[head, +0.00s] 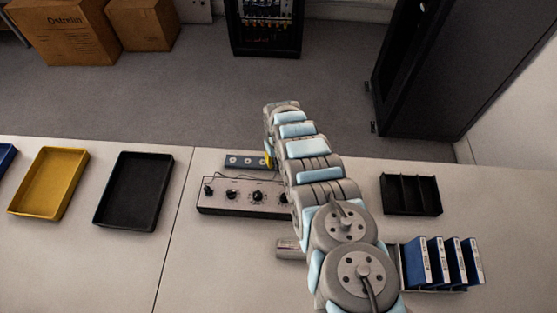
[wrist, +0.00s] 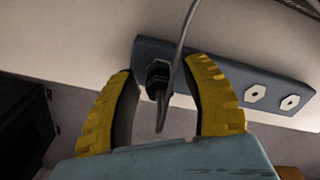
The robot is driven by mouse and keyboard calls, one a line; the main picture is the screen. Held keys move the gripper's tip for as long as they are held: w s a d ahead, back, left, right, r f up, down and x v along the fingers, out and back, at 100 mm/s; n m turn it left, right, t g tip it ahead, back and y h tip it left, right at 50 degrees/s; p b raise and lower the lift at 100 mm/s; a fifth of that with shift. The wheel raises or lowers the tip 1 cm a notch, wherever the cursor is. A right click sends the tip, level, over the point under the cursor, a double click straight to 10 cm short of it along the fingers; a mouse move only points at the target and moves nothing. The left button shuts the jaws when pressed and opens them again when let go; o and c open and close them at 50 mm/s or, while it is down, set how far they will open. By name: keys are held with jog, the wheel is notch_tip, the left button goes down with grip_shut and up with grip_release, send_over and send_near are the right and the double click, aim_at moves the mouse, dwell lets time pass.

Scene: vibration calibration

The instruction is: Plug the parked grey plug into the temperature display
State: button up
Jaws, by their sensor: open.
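The parked plug (wrist: 157,80) looks dark grey in the wrist view. It sits at one end of a blue-grey socket strip (wrist: 225,78), and a thin grey cable loops from it. My gripper (wrist: 163,70) is open, with one yellow finger on each side of the plug and visible gaps between. In the head view the strip (head: 238,161) lies on the table behind a long control box. My gripper's yellow edge (head: 268,160) shows at its right end; the plug is hidden there. I cannot identify the temperature display for certain.
The control box (head: 243,197) with black knobs stands in front of the strip. A small grey device (head: 290,248) lies close to my arm. A black divided tray (head: 410,195) and blue binders (head: 440,262) stand right. Yellow (head: 48,182) and black trays (head: 133,190) lie left.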

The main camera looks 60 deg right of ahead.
grip_shut()
jog(key=shift+r+p, duration=0.6)
jog(key=shift+p, duration=0.15)
dwell(0.9)
jog(key=shift+r+p, duration=1.65)
jog(key=shift+r, duration=0.05)
jog(key=shift+s, duration=0.1)
